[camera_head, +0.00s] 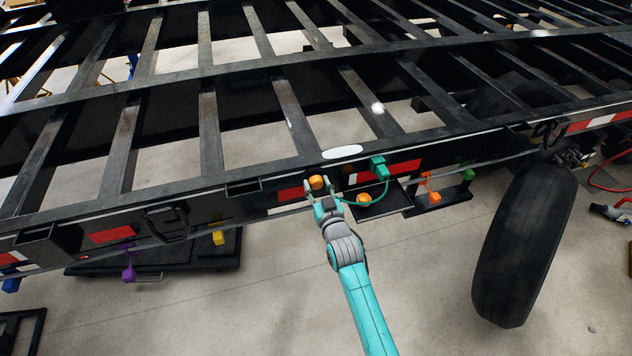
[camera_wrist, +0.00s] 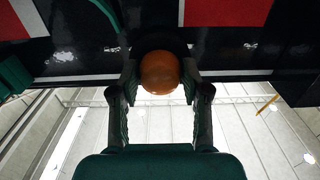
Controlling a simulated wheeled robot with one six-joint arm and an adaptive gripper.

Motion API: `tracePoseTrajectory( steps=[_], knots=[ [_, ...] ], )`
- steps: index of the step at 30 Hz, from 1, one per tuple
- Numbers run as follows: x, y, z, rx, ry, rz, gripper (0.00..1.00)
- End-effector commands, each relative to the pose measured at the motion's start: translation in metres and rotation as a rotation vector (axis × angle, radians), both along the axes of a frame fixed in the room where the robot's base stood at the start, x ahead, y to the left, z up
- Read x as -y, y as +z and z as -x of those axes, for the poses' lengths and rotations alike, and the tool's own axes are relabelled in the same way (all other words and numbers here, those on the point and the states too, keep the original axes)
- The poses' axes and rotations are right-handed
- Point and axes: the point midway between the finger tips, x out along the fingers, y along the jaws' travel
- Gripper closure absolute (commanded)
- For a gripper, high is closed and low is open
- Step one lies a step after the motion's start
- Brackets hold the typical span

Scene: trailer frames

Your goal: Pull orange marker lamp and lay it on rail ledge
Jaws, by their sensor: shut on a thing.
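My gripper (camera_head: 318,190) is shut on a round orange marker lamp (camera_head: 316,182) at the outer face of the black trailer rail, between red reflective strips. In the wrist view the lamp (camera_wrist: 160,73) sits between the two fingertips (camera_wrist: 163,85), with a dark round shape behind it. I cannot tell whether the lamp is still seated in the rail. A second orange lamp (camera_head: 363,200) is to the right, at the left part of a dark ledge (camera_head: 390,203) that sticks out below the rail.
A teal connector (camera_head: 378,167) with a teal cable (camera_head: 380,195) hangs close to the ledge. Orange (camera_head: 430,190) and green (camera_head: 468,175) connectors are farther right, before a large black tire (camera_head: 525,245). Yellow (camera_head: 218,238) and purple (camera_head: 128,273) pieces are left. Floor in front is mostly clear.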

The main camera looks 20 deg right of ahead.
Motion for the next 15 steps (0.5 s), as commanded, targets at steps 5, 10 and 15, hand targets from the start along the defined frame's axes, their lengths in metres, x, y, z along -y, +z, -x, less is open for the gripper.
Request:
tracePoseTrajectory(
  steps=[5,10,15],
  knots=[
    [0.000,0.000,0.003,0.000,0.000,0.000,1.00],
    [0.000,0.000,0.009,0.001,0.000,0.000,1.00],
    [0.000,0.000,0.015,0.000,0.000,0.000,1.00]
  ],
)
